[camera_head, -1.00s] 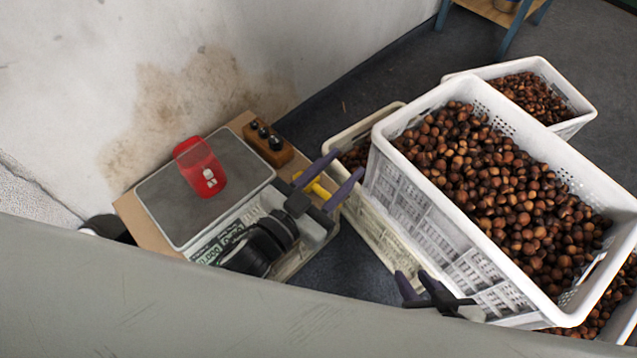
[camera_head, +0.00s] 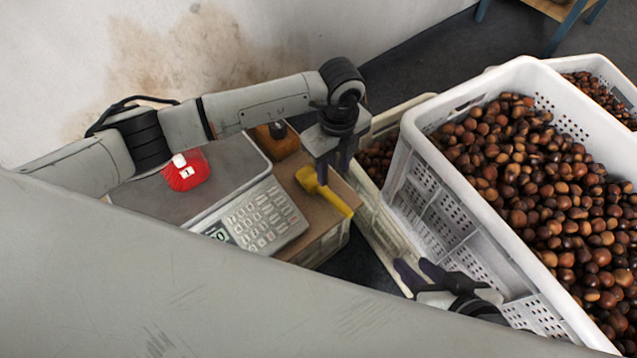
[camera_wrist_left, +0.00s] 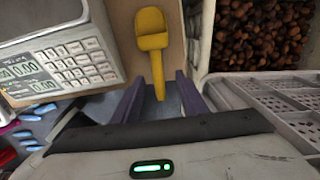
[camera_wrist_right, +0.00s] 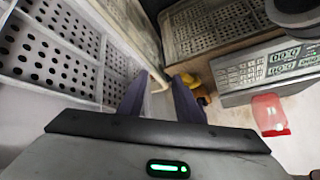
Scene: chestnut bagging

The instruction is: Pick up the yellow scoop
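The yellow scoop (camera_head: 326,193) lies on a brown board beside the scale. In the left wrist view the scoop (camera_wrist_left: 152,38) has its bowl away from me and its handle toward me. My left gripper (camera_head: 335,172) is open just above the scoop in the head view. In the left wrist view the handle appears between the two spread fingers (camera_wrist_left: 158,92), not gripped; the height gap is hard to judge. My right gripper (camera_head: 419,272) is open and empty beside the large white crate. A yellow part of the scoop (camera_wrist_right: 189,79) shows past its fingers in the right wrist view.
The scale (camera_head: 262,218) with its keypad and a red container (camera_head: 186,172) are left of the scoop. A brown wooden block (camera_head: 278,142) stands behind. A large white crate (camera_head: 440,205) of chestnuts stands to the right, with other crates around it.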

